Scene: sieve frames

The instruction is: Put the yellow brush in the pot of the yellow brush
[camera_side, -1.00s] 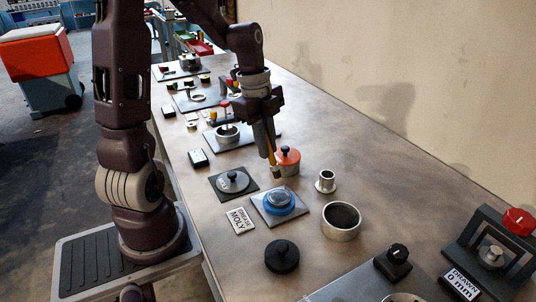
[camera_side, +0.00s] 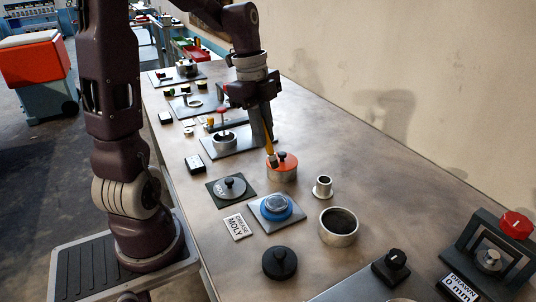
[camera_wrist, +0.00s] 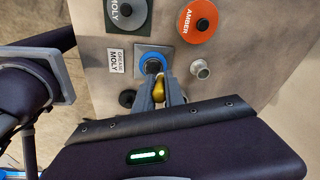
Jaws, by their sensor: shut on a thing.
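My gripper (camera_side: 265,136) is shut on the yellow brush (camera_side: 269,148), bristle end down. In the side view the brush tip overlaps the left edge of the orange-lidded tin (camera_side: 283,174); whether they touch, I cannot tell. In the wrist view my gripper (camera_wrist: 160,92) has the yellow brush (camera_wrist: 158,90) between its fingers, below the blue-rimmed pot (camera_wrist: 141,54). That pot (camera_side: 268,214) stands on a metal plate beside a GREASE MOLY card (camera_side: 237,227). A small flanged metal cup (camera_side: 322,188) and a wider open metal pot (camera_side: 338,239) stand to the right. No label marks the brush's own pot.
A grey MOLY lid (camera_side: 231,188) lies on a dark mat at left. A black knobbed lid (camera_side: 280,262) lies in front. A dark stand with a red knob (camera_side: 515,225) is at right. Bare table lies along the wall.

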